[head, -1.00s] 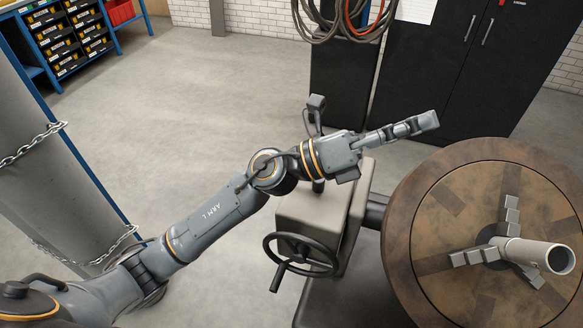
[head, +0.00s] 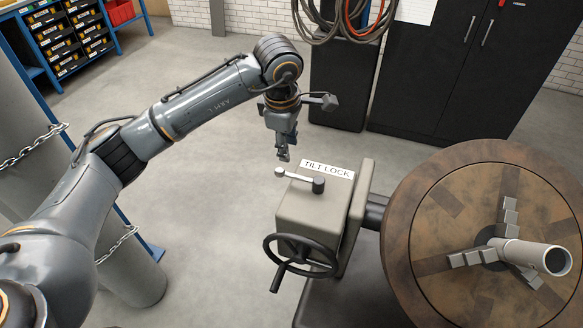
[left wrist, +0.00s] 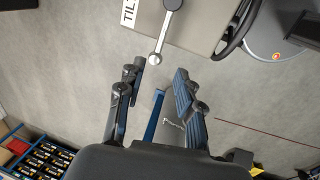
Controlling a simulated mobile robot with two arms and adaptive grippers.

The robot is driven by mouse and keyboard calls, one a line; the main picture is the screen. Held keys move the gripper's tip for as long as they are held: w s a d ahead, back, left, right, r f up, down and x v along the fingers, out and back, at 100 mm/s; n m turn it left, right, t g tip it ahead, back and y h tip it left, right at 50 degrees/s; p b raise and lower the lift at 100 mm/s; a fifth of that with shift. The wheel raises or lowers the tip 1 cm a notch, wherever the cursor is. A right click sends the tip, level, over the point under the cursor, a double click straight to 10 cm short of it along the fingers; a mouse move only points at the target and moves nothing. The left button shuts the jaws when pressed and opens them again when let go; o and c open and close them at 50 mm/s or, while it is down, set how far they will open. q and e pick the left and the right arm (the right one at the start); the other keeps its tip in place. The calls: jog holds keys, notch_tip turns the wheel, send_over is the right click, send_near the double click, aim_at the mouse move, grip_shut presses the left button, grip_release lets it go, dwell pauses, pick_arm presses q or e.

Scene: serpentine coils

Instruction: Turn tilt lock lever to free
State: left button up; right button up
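The tilt lock lever (head: 300,179) is a short silver bar on top of a beige box (head: 310,208) marked TILT LOCK. Its dark pivot is at the right and its pale ball end points left, over the box edge. In the left wrist view the lever (left wrist: 162,38) hangs down from the box, its ball just beyond the fingertips. My left gripper (head: 283,155) points down, behind and above the ball end, apart from it. In the left wrist view the left gripper (left wrist: 158,80) has its fingers spread with nothing between them. My right gripper is not in view.
A black handwheel (head: 301,256) is on the box's front. A large round wooden-faced table (head: 440,215) with jaws and a grey pipe (head: 535,255) stands right. Black cabinets (head: 455,70) stand behind. A chained grey cylinder (head: 130,265) is at left. Open floor lies left of the box.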

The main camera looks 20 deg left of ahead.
aim_at(292, 174)
pick_arm(q)
jog(key=f, duration=0.3)
jog(key=w+f+p, duration=0.1)
jog(key=f, duration=0.2)
jog(key=f+p, duration=0.1)
jog(key=f, duration=0.2)
jog(key=shift+w+d+f, duration=0.1)
jog(key=shift+w+f, duration=0.15)
jog(key=shift+w, duration=0.15)
jog(key=shift+w+f, duration=0.15)
jog(key=shift+f, duration=0.5)
grip_shut()
